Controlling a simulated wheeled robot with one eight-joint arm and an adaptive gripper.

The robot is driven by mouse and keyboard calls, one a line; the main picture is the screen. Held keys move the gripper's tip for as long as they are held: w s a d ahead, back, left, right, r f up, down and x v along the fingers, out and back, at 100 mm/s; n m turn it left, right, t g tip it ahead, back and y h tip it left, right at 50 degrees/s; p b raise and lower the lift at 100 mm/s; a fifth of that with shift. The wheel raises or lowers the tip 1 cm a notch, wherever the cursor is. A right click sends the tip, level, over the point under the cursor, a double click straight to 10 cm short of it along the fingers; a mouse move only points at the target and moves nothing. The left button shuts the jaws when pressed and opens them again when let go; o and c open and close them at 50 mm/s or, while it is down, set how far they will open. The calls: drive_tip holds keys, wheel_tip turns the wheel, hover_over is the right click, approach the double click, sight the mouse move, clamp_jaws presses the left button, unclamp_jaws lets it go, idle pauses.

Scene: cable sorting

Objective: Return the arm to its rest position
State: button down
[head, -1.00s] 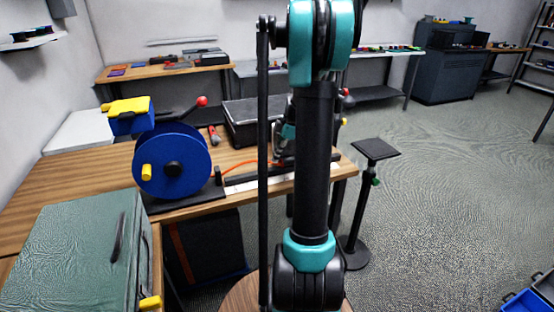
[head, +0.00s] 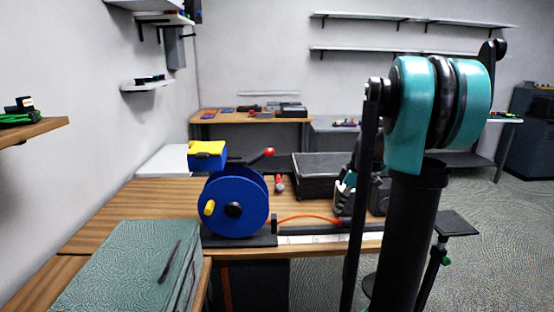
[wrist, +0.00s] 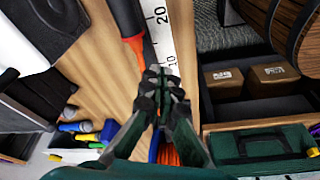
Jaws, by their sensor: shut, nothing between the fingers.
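My arm (head: 405,230) stands upright at the right of the head view, with its teal joint at the top. My gripper (wrist: 160,82) is shut and empty in the wrist view, its fingertips together in front of the wooden bench and a white ruler strip (wrist: 158,30). In the head view part of my gripper (head: 345,195) shows behind my arm, above the bench; its fingertips are hard to make out there.
A blue cable reel (head: 238,208) stands on the wooden bench (head: 130,205), with an orange cable (head: 305,217) beside it. A black case (head: 315,175) lies behind. A green box (head: 130,265) is at the front left. A black stand (head: 455,223) is at right.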

drive_tip(key=s+a+f+m+t+h, duration=0.1)
drive_tip(key=s+a+f+m, duration=0.1)
drive_tip(key=s+f+m, duration=0.2)
drive_tip(key=s+a+f+m+t+h, duration=0.1)
drive_tip(key=s+f+m, duration=0.3)
drive_tip(key=s, duration=0.7)
drive_tip(key=s+a+f+m+t+h, duration=0.1)
drive_tip(key=s+a+f+m, duration=0.3)
drive_tip(key=s, duration=0.4)
drive_tip(key=shift+m, duration=0.4)
